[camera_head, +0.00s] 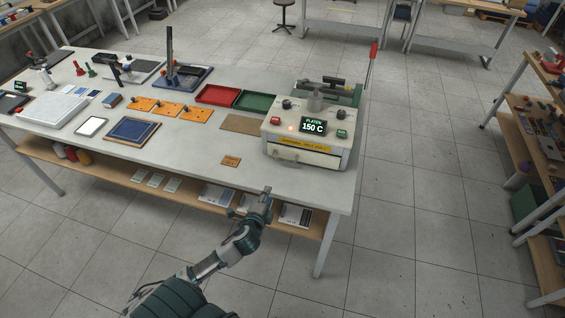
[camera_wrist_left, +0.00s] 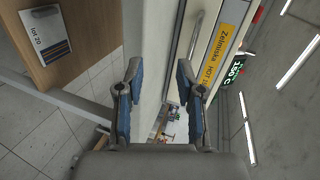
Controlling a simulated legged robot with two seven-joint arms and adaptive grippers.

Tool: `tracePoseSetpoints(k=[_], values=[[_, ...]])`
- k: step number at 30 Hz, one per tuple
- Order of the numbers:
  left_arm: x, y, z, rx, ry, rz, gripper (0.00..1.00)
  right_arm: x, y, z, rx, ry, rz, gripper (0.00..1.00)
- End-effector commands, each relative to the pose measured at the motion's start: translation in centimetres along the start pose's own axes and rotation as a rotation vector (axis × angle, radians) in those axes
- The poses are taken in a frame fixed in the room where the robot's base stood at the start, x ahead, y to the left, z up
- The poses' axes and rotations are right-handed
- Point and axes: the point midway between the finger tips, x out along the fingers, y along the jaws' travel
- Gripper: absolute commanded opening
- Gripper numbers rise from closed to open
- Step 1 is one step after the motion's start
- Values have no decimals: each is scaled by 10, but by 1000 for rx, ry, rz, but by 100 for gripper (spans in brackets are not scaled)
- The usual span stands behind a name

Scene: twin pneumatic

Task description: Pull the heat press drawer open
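The heat press (camera_head: 345,143) stands at the right end of the long table, its display reading 150 C. Its pale drawer front (camera_head: 316,159) sits below a yellow label (camera_head: 304,144) and looks closed. A slim metal bar handle runs along the drawer front; in the left wrist view the handle (camera_wrist_left: 196,36) shows beside the yellow label (camera_wrist_left: 222,42). My left gripper (camera_head: 266,191) is at the table's front edge, in front of the drawer and apart from it. In the left wrist view my left gripper (camera_wrist_left: 158,78) has its blue-padded fingers spread, with nothing between them. My right gripper is out of view.
An orange-brown tag (camera_head: 231,161) lies on the table left of the press. A brown mat (camera_head: 240,124) and red and green trays (camera_head: 219,95) lie farther left. A lower shelf (camera_head: 120,173) under the tabletop holds papers.

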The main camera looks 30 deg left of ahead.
Motion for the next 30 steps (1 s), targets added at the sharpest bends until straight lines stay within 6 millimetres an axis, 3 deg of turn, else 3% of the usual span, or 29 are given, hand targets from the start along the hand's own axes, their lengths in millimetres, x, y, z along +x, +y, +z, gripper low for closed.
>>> tracePoseSetpoints(k=[1,3,8,24,30], values=[[-7,-19,-5,28,11,-43,37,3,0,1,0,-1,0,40],[-14,-37,-8,58,19,-83,37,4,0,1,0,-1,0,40],[-8,-50,-10,77,23,-109,37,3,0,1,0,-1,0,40],[112,-61,-14,73,22,-106,37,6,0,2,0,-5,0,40],[143,-64,-15,73,23,-105,37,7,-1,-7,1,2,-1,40]])
